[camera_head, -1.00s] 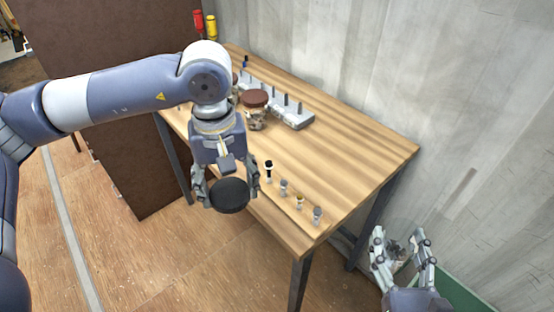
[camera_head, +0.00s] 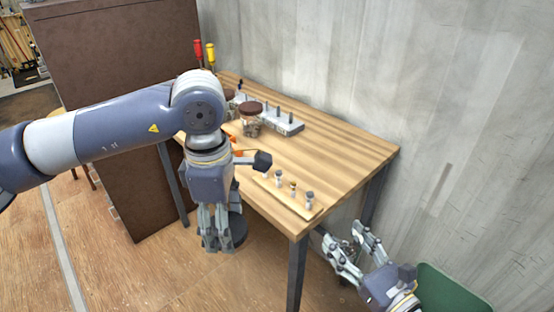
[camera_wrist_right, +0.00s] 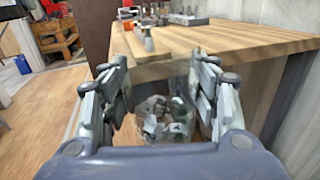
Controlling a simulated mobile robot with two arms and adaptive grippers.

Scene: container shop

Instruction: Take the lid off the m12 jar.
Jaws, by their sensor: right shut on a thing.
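My left gripper (camera_head: 214,240) hangs off the table's near left edge, fingers pointing down. A dark round lid (camera_head: 238,230) is at its fingers, partly hidden by them; the fingers appear shut on it. My right gripper (camera_head: 345,245) is low at the right, past the table's front corner. In the right wrist view its fingers are shut on a clear jar (camera_wrist_right: 165,125) with metal pieces inside. No lid shows on this jar, and no label is readable. Another jar (camera_head: 250,127) with a brown lid stands upright on the table.
The wooden table (camera_head: 340,150) carries a grey rack with posts (camera_head: 287,126), several small bolts on a strip (camera_head: 293,190), and red (camera_head: 198,48) and yellow (camera_head: 210,50) handles at the back. A brown cabinet (camera_head: 110,100) stands left. The table's right half is clear.

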